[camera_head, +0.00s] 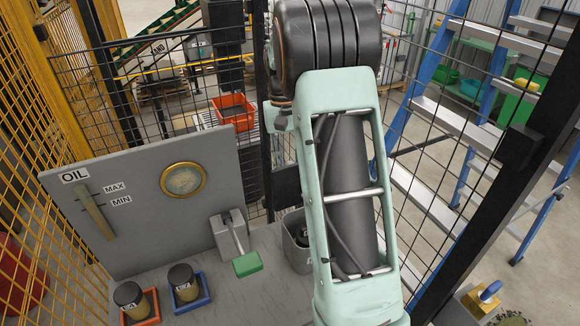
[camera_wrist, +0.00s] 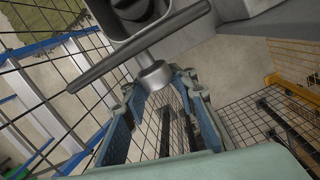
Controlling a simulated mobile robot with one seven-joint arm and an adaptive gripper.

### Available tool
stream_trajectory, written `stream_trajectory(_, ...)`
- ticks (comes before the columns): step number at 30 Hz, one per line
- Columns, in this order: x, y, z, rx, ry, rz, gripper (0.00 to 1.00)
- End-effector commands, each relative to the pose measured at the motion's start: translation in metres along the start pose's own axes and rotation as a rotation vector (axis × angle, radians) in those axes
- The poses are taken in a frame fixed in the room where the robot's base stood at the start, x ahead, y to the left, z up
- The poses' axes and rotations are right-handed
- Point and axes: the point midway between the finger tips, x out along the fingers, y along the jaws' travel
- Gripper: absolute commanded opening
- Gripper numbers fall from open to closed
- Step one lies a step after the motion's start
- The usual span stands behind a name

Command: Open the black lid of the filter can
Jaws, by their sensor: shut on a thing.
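The grey filter can (camera_head: 297,252) stands on the bench, partly hidden behind my arm in the head view. In the wrist view the can (camera_wrist: 168,28) is at the top, with its dark mouth partly in sight. The black lid (camera_wrist: 105,68) shows almost edge-on as a slanting dark bar across the can's near side, and looks tilted up off the mouth. Its round grey knob (camera_wrist: 156,75) points toward me. My gripper (camera_wrist: 159,84) is shut on the knob, with a blue-padded finger on each side. The head view hides my gripper behind my arm.
Two black-topped jars sit in an orange tray (camera_head: 153,306) and a blue tray (camera_head: 205,297). An upright oil gauge panel (camera_head: 140,215) is behind them. Black mesh fence (camera_head: 150,110) closes the back.

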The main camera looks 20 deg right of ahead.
Motion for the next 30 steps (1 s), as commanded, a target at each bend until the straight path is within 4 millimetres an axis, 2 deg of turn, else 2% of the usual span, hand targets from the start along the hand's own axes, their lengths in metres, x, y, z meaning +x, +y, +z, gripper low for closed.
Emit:
stream_trajectory(1,-0.0002,-0.0066,0.0001,-0.005,0.0,-0.009,0.0)
stream_trajectory(23,-0.0024,-0.0068,-0.0004,-0.006,0.003,-0.009,0.0)
stream_trajectory(24,-0.0025,-0.0068,-0.0005,-0.006,0.004,-0.009,0.25)
stream_trajectory(28,-0.0024,-0.006,-0.0004,-0.005,0.003,-0.008,0.39)
stream_trajectory(30,-0.0021,-0.005,-0.0003,-0.004,0.003,-0.007,0.41)
